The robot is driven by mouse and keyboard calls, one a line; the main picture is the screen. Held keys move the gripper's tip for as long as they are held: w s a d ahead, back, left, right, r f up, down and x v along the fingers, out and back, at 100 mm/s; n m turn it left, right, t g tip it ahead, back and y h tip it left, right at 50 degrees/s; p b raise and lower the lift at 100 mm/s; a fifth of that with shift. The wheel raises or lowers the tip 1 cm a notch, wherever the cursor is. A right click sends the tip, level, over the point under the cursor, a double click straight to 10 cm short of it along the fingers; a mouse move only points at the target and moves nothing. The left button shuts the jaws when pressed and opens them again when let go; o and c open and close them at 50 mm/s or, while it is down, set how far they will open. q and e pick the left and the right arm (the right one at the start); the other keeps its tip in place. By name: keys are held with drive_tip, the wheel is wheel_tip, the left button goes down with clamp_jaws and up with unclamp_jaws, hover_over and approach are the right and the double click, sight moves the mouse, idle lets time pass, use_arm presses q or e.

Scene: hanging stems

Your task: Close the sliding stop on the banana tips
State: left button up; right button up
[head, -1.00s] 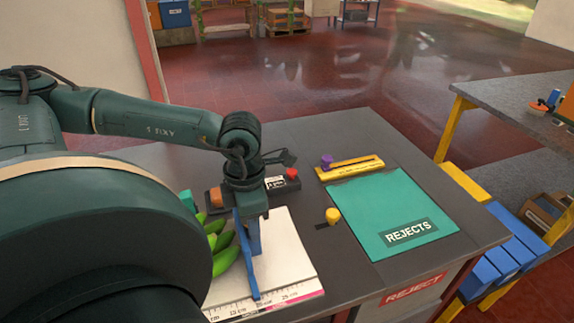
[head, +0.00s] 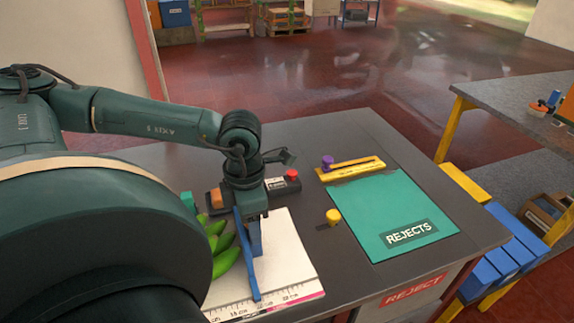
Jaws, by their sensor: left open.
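Several green bananas (head: 226,261) lie on a white measuring board (head: 286,262) with a ruler along its front edge. A long blue bar (head: 247,272), which looks like the sliding stop, crosses the board just right of the bananas. I cannot tell whether it touches their tips. My left gripper (head: 254,222) is open, pointing down at the far part of the blue bar. Its fingertips are hard to separate from the blue parts there. My left arm hides the left part of the board and bananas. My right gripper is not in view.
A teal REJECTS mat (head: 385,208) covers the table's right side. A yellow knob (head: 333,216) stands between it and the board. A yellow slider piece with a purple knob (head: 350,168) and a black box with a red button (head: 285,183) lie behind.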

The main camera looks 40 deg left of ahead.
use_arm(q)
drive_tip(key=shift+r+p, duration=1.8)
drive_tip(key=shift+r, duration=0.85)
drive_tip(key=shift+d+r+p, duration=0.1)
drive_tip(key=shift+r+p, duration=0.35)
drive_tip(key=shift+r, duration=0.65)
